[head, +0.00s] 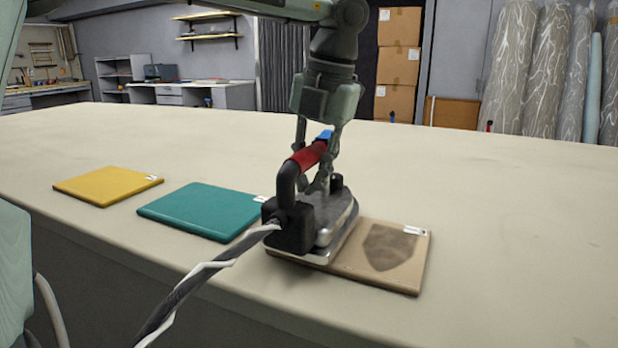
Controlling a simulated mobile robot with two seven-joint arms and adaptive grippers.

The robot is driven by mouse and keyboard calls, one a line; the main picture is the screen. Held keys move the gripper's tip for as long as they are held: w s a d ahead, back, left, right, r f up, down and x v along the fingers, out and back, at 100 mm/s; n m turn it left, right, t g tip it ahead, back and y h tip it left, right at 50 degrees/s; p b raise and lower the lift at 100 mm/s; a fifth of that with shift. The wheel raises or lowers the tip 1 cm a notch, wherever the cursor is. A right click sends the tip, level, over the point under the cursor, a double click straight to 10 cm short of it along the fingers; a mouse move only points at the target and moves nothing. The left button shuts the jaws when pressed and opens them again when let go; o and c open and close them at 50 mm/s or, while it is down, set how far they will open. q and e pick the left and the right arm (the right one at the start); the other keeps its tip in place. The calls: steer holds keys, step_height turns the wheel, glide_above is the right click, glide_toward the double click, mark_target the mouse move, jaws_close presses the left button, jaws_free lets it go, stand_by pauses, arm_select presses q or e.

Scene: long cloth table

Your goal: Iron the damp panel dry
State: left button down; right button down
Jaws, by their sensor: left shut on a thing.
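My left gripper (318,170) comes down from above and is shut on the red handle of the iron (330,212). The iron has a silver body, a black rear block and a black-and-white cord running to the lower left. It sits over the left part of a tan panel (350,268), its sole appearing to rest on it; that part of the panel is hidden. A dark damp patch (392,247) shows on the panel's right part, to the right of the iron and uncovered. My right gripper is not in view.
A teal panel (200,211) lies just left of the iron, and a yellow panel (108,186) lies farther left. The long cloth table (500,190) is clear behind and to the right. The cord (190,290) hangs across the table's front edge. Fabric rolls (545,68) stand beyond.

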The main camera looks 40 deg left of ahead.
mark_target(311, 145)
arm_select(q)
steer(key=shift+f+b, duration=0.55)
steer(key=shift+b, duration=0.05)
stand_by(0.6)
steer(key=shift+s+f, duration=0.2)
steer(key=shift+f, duration=0.1)
stand_by(2.0)
steer(key=shift+r, duration=0.15)
steer(key=shift+w+r+p, duration=0.2)
steer(key=shift+r+p, duration=1.4)
steer(key=shift+r, duration=2)
